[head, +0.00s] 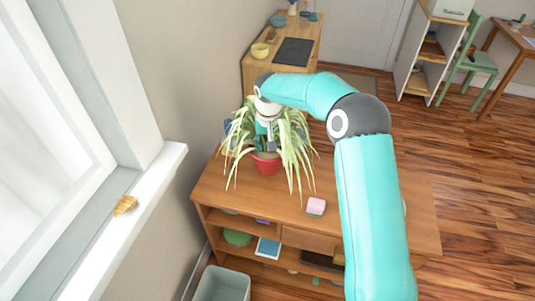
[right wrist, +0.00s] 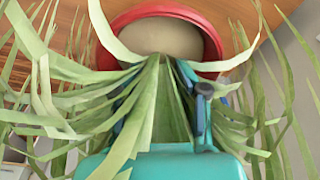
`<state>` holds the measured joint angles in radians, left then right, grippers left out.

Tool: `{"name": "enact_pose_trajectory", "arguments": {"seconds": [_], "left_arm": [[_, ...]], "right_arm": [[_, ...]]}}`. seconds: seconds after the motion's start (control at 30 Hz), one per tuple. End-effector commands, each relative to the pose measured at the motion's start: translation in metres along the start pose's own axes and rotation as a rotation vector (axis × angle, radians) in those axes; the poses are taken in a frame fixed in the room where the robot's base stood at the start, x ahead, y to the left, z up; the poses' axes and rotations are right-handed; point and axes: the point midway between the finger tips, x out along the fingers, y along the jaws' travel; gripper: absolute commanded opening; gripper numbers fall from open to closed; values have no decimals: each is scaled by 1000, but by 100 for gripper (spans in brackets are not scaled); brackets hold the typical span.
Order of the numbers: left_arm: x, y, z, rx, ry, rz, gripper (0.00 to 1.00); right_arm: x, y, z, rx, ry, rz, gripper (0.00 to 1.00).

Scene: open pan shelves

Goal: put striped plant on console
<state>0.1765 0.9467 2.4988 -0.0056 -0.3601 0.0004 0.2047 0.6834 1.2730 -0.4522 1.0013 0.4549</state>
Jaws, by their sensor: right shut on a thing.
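The striped plant (head: 240,135) has long green and cream leaves and a red pot (head: 266,165). It appears upright over the left back part of the wooden console (head: 370,215); whether the pot bottom touches the top, I cannot tell. My right gripper (head: 268,143) comes down from above among the leaves. In the right wrist view the gripper (right wrist: 163,92) is shut on the gathered leaves at the plant's base, just over the pot's red rim (right wrist: 212,42). Leaves partly hide the fingers. My left gripper is out of view.
A pink block (head: 316,206) lies on the console top near its front. The console's open shelves hold a green bowl (head: 237,238) and other items. A grey bin (head: 222,284) stands at front left. A windowsill with a shell (head: 125,205) runs along the left.

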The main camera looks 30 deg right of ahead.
Motion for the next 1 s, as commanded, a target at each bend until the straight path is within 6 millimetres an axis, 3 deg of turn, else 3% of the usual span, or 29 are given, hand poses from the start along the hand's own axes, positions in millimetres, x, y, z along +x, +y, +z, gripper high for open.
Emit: {"name": "enact_pose_trajectory", "arguments": {"seconds": [0.17,0.43,0.8,0.83,1.0], "left_arm": [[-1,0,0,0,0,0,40],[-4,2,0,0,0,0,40],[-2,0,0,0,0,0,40],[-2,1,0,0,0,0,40],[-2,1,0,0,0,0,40]], "right_arm": [[10,0,1,0,1,0,0],[43,1,6,1,1,0,0],[48,1,7,1,3,0,0],[48,1,8,1,1,0,44],[48,1,8,1,0,0,69]]}}
